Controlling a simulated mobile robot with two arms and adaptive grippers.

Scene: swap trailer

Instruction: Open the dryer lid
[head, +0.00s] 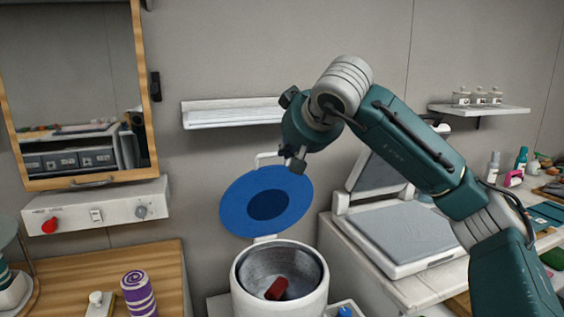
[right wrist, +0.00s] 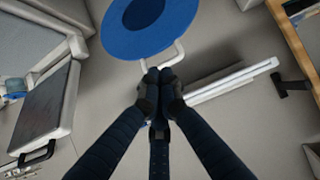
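The dryer is a white round tub (head: 240,295) at the bottom middle of the head view. Its blue lid (head: 236,205) stands raised behind the open mouth, tilted up towards the wall; it also shows in the right wrist view (right wrist: 135,40). A white handle (head: 265,157) sticks out from the lid's upper edge and shows in the right wrist view (right wrist: 181,52). My right gripper (right wrist: 158,76) has its fingertips together right by the handle. I see nothing clearly held, and cannot tell whether they touch the handle. My left gripper is not in view.
A red object (head: 277,289) lies inside the tub. A white wall shelf (head: 230,114) is behind my right arm. A flat grey-topped press (head: 400,235) with a raised lid stands right of the dryer. A wooden counter (head: 165,270) with a purple striped roll (head: 138,293) is left.

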